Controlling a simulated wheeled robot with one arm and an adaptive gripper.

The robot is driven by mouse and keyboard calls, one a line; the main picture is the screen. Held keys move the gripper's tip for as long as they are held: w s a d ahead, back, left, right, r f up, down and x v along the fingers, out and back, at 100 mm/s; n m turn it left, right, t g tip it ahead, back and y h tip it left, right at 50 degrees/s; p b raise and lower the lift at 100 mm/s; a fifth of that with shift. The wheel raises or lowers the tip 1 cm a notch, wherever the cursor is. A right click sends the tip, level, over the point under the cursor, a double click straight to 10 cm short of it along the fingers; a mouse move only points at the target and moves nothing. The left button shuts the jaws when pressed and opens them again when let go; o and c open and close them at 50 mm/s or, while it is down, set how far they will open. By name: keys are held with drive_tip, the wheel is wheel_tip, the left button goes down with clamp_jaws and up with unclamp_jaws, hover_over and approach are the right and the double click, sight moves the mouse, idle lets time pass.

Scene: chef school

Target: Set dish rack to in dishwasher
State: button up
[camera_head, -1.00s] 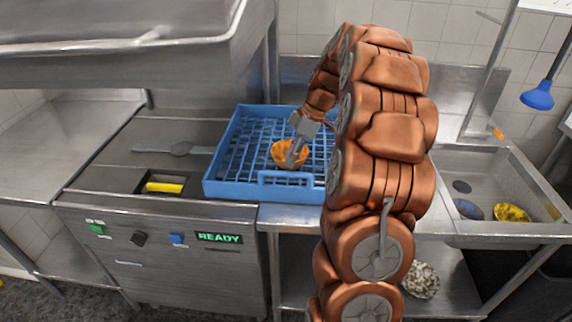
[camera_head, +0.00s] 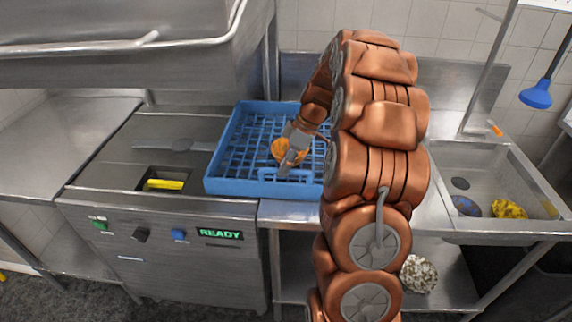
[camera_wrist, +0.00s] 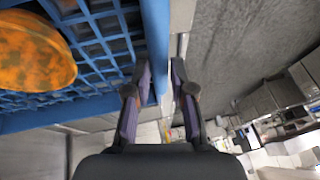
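The blue dish rack (camera_head: 222,187) lies flat, partly on the dishwasher's left-hand bed and partly on the steel counter to its right. An orange bowl (camera_head: 281,147) sits in the rack; it also shows in the wrist view (camera_wrist: 32,52). The dishwasher (camera_head: 150,245) has a raised hood (camera_head: 110,62) and a green READY display. My gripper (camera_head: 286,168) is at the rack's front wall, by the handle. In the wrist view, the fingers of my gripper (camera_wrist: 161,72) are apart, one on each side of the blue wall, with a gap visible at the right finger.
A sink (camera_head: 490,180) at the right holds a blue item and a yellow item. A blue plunger-like tool (camera_head: 537,95) hangs above it. A speckled object (camera_head: 418,274) is on the lower shelf.

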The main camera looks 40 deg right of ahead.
clamp_jaws()
drive_tip(key=shift+w+a+f+b, duration=0.25)
drive_tip(key=shift+w+b, duration=0.1)
drive_tip(key=shift+b, duration=0.25)
drive_tip(key=w+a+b, duration=0.2)
drive_tip(key=w+a, duration=0.1)
drive_tip(key=w+a+b, duration=0.2)
drive_tip(key=a+b, duration=0.1)
drive_tip(key=w+a+b, duration=0.2)
drive_tip(key=w+a, duration=0.1)
drive_tip(key=a, duration=0.1)
drive_tip(key=shift+w+a+r, duration=0.1)
drive_tip(key=shift+w+r, duration=0.1)
drive_tip(key=shift+w, duration=0.1)
drive_tip(key=shift+o, duration=2.4)
unclamp_jaws()
